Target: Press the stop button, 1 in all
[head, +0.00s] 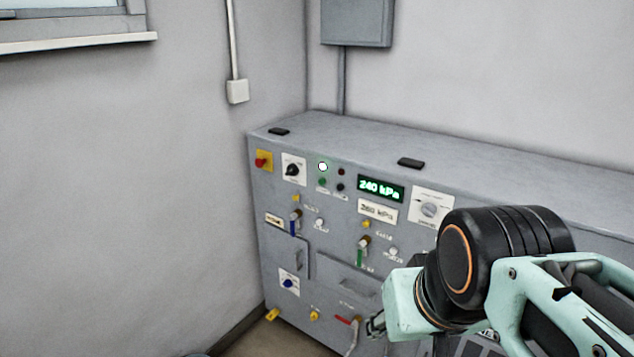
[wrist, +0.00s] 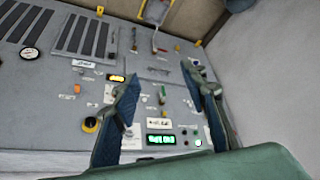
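A grey control cabinet (head: 330,262) stands along the back wall. On its left front is a red knob on a yellow plate (head: 262,161). Right of a black rotary switch (head: 292,169) are a lit white-green lamp (head: 322,167), a small green button (head: 322,181), a dark red round piece (head: 341,171) and a small black button (head: 340,186). I cannot read which is labelled stop. The lit lamp also shows in the wrist view (wrist: 198,143). My gripper (wrist: 160,75) is open and empty, its fingers apart before the panel; it is low and right of these buttons in the head view (head: 375,325).
A green display reading 240 kPa (head: 380,189) and a selector switch (head: 430,207) sit right of the buttons. Valve handles, including a green one (head: 361,254) and a red one (head: 343,320), stick out below. Walls close in at left and behind.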

